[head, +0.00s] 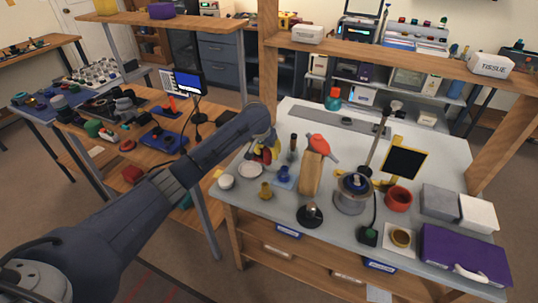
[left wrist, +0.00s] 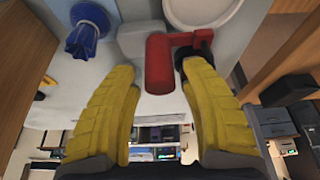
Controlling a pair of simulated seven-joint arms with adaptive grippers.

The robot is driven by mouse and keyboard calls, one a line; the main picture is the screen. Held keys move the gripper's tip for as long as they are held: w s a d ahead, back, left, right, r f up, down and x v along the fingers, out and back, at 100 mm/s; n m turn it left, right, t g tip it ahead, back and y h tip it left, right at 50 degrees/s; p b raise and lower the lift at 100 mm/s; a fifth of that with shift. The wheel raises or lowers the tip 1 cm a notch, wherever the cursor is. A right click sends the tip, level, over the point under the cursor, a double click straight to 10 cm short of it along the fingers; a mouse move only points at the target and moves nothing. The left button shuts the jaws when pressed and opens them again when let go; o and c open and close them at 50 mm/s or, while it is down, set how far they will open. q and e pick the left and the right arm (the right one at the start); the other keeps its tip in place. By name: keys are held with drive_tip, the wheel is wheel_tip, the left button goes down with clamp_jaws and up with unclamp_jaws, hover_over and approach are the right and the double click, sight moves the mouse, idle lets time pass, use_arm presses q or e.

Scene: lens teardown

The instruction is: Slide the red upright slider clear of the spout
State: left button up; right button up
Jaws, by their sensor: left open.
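My left gripper (head: 263,153) reaches in from the left to the back left of the white-topped bench. In the left wrist view its two yellow fingers (left wrist: 160,72) are open and apart. A red upright piece (left wrist: 160,62), which looks like the slider, stands between the fingertips, with a gap to the left finger. A red bar runs from its top rightward to a dark ring (left wrist: 197,52) near the right fingertip. A grey block (left wrist: 138,40) sits beside the red piece. I cannot tell which part is the spout. My right gripper is not in view.
A white dish (head: 251,171) and a blue flared piece (head: 284,174) stand close to the gripper; the blue piece also shows in the left wrist view (left wrist: 86,30). A tan bottle with a red top (head: 311,178) stands to the right. A purple case (head: 465,255) lies at the front right.

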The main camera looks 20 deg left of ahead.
use_arm(q)
drive_tip(key=shift+x, duration=1.45)
drive_tip(key=shift+c, duration=0.3)
clamp_jaws()
